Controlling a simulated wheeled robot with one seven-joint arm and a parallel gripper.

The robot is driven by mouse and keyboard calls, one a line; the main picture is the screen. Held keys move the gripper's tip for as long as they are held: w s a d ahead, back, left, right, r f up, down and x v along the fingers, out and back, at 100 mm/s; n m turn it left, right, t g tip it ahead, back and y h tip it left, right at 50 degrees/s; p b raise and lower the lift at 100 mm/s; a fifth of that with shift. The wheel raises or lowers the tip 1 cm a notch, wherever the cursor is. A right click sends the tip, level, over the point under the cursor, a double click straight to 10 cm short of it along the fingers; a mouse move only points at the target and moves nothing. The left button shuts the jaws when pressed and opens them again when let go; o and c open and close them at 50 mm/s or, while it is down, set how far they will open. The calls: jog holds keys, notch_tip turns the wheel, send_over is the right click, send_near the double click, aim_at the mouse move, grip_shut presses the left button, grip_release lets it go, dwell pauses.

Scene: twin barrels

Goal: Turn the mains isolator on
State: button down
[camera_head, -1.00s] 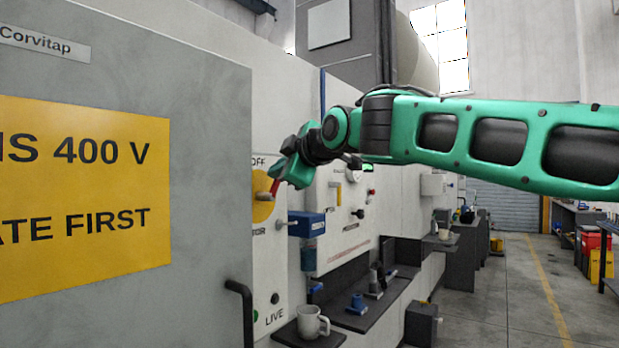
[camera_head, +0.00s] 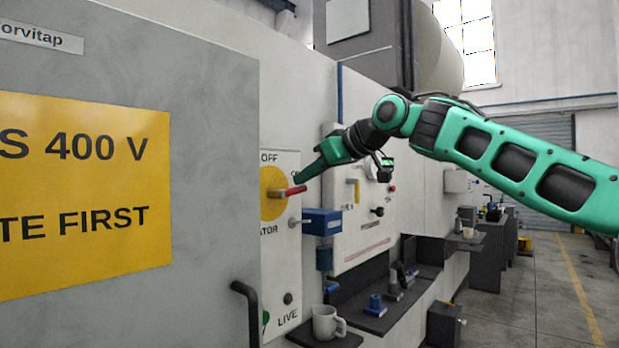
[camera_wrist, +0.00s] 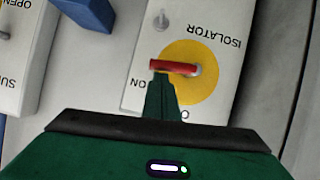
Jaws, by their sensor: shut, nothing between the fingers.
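The mains isolator is a white panel with a yellow disc (camera_head: 270,205) and a red handle (camera_head: 288,192). In the head view the handle lies roughly level, pointing out to the right, below the word OFF. In the wrist view the yellow disc (camera_wrist: 203,55) and red handle (camera_wrist: 172,67) show upside down, with the handle's free end towards the ON lettering. My gripper (camera_head: 300,178) is shut and empty, its tip close to the handle's free end. In the wrist view the gripper tip (camera_wrist: 162,80) overlaps the handle's edge; I cannot tell whether they touch.
A blue box (camera_head: 322,222) juts out just right of the isolator. A grey cabinet door (camera_head: 215,130) with a yellow warning sign (camera_head: 85,190) stands open at the left. A white mug (camera_head: 326,323) sits on a shelf below. The aisle at the right is clear.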

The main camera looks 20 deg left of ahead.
jog(key=shift+w+f, duration=0.2)
jog(key=shift+f, duration=0.25)
dwell(0.5)
jog(key=shift+w, duration=0.1)
